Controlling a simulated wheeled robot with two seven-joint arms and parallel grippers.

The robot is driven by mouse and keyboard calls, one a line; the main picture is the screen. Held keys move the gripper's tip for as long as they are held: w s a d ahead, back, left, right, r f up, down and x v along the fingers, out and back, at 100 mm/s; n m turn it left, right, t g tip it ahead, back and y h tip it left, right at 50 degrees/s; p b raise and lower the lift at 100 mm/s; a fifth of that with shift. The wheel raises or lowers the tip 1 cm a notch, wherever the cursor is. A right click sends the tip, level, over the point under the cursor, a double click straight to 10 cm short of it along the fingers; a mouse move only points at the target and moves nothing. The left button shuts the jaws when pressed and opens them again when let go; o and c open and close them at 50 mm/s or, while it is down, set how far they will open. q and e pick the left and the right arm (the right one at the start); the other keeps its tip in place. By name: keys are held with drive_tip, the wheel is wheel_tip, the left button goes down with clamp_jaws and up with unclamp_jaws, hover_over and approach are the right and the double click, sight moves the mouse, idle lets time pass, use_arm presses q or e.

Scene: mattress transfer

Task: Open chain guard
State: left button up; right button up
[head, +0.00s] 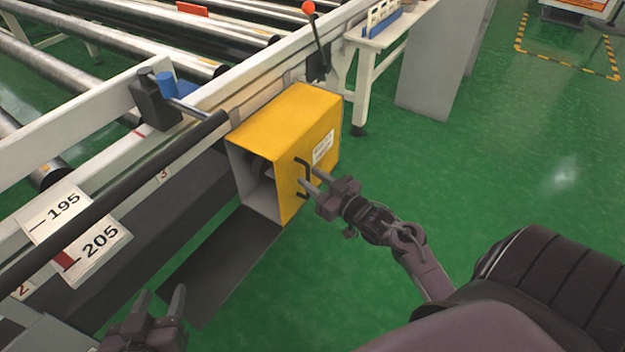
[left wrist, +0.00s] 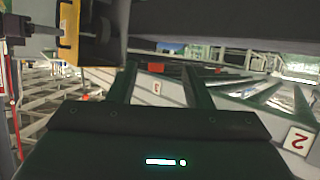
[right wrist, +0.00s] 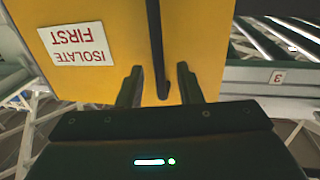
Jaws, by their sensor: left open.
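The yellow chain guard (head: 295,115) is a box on the side of the roller conveyor; its grey left end shows a dark interior. It carries a white label (head: 323,147), which reads "ISOLATE FIRST" in the right wrist view (right wrist: 77,44). A black bar handle (head: 306,162) stands on its front face. My right gripper (head: 308,180) is at the handle. In the right wrist view its open fingers (right wrist: 160,88) stand either side of the handle (right wrist: 156,45), with gaps visible on both sides. My left gripper (head: 160,300) is open and empty, low at the left, away from the guard.
The conveyor's rollers (head: 90,65) fill the upper left. A black rail (head: 130,180) runs along its near side, beside a number plate (head: 75,233). A red-knobbed lever (head: 315,40) stands behind the guard. The green floor (head: 450,170) to the right is clear.

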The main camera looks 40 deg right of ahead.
drive_tip(key=shift+w, duration=0.25)
use_arm(q)
drive_tip(key=shift+w+r, duration=0.2)
drive_tip(key=shift+r, duration=0.3)
use_arm(e)
clamp_jaws()
